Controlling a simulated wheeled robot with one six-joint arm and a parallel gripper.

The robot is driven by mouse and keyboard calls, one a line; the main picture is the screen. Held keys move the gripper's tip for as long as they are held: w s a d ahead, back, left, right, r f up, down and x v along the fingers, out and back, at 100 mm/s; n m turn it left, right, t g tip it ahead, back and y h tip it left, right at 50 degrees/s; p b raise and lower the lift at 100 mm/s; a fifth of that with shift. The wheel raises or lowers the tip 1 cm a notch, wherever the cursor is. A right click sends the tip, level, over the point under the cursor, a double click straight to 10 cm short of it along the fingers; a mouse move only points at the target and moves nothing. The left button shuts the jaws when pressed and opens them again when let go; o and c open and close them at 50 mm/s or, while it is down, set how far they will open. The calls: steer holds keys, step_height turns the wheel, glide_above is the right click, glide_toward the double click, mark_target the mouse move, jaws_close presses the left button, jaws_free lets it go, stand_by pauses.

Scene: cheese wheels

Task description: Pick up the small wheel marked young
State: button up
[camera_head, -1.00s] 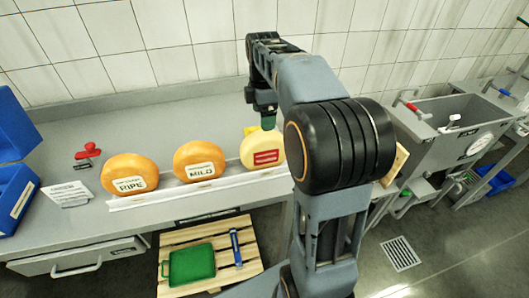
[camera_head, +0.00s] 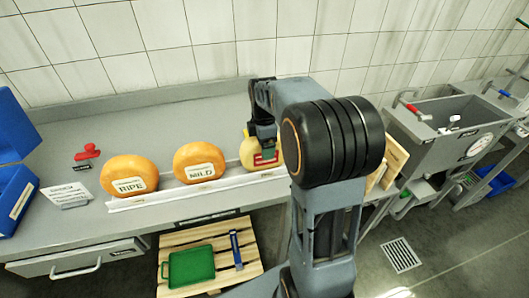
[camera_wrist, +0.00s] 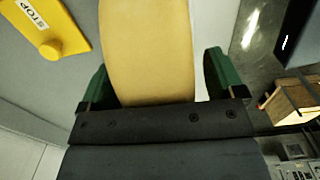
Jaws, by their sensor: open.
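A pale yellow wheel (camera_head: 246,153) with a red label stands at the right end of the white rack (camera_head: 150,199). My arm covers part of it in the head view, and its label cannot be read. My gripper (camera_head: 263,148) is over the top of this wheel. In the wrist view the pale wheel (camera_wrist: 148,45) lies between the two green fingers of my gripper (camera_wrist: 157,80), which are open with one on each side. A small gap shows beside the right finger; contact at the left is unclear.
Orange wheels marked RIPE (camera_head: 130,177) and MILD (camera_head: 199,163) stand to the left on the rack. A red-handled item (camera_head: 87,151) and a blue box (camera_head: 15,190) are farther left. A yellow STOP plate (camera_wrist: 45,30) shows in the wrist view.

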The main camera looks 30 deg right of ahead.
steer(key=shift+c, duration=0.4)
steer(key=c, duration=1.2)
steer(key=shift+r, duration=0.1)
steer(key=shift+c, duration=0.4)
